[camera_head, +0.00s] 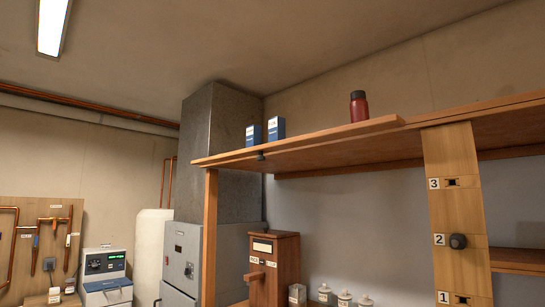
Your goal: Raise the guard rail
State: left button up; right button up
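No part is clearly marked as the guard rail. A wooden strip (310,138) runs along the front edge of the high shelf, with a small black knob (261,156) below it near its left end. It may be the rail, but I cannot tell. An upright wooden board (455,205) at right has slots numbered 1, 2 and 3 from bottom to top. A dark round knob (458,241) sits beside number 2. Neither of my grippers is in view.
Two blue-and-white boxes (276,128) and a red bottle (359,107) stand on the high shelf. A wooden box with a handle (275,270) and several small white-labelled jars (345,299) stand below. Grey cabinets (181,262) are at left. The space under the shelf looks open.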

aim_at(393, 121)
jog(key=z, duration=0.55)
jog(key=i, duration=0.8)
jog(key=z, duration=0.35)
